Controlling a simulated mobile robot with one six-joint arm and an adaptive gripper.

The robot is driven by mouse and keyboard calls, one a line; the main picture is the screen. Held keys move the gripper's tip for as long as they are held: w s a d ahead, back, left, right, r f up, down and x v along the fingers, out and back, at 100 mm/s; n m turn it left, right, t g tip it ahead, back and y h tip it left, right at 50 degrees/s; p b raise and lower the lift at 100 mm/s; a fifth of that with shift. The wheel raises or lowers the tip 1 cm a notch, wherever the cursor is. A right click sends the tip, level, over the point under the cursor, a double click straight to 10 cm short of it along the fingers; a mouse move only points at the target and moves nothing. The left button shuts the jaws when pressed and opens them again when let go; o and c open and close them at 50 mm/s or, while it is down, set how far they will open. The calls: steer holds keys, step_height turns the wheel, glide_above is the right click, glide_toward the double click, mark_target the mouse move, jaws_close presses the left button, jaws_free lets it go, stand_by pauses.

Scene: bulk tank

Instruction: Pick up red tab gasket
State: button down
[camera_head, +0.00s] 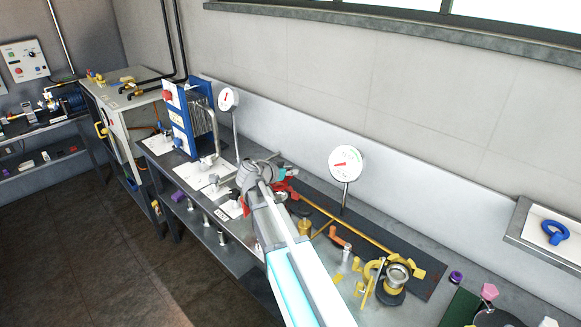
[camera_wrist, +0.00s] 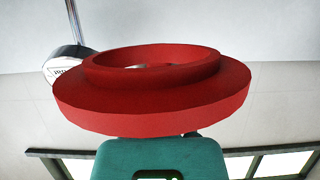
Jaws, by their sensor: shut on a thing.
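A red ring-shaped gasket (camera_wrist: 150,98) with a raised inner collar fills the middle of the wrist view. My gripper (camera_wrist: 166,150) shows as a teal part directly below the gasket and is shut on it. The gasket's tab cannot be made out. In the head view my arm reaches over the workbench, and its wrist hides most of the gripper and the held gasket.
The long workbench (camera_head: 425,262) carries yellow fittings (camera_head: 378,278), an orange-handled part (camera_head: 340,238) and a blue plate unit (camera_head: 182,118). A round gauge (camera_head: 346,163) stands on a post behind my arm. A blue ring (camera_head: 555,232) lies on a wall shelf at right.

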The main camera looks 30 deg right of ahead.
steer(key=s+a+r+p, duration=0.3)
steer(key=s+r, duration=0.1)
steer(key=s, duration=0.4)
steer(key=shift+a, duration=0.25)
steer(key=shift+s, duration=0.2)
stand_by(0.4)
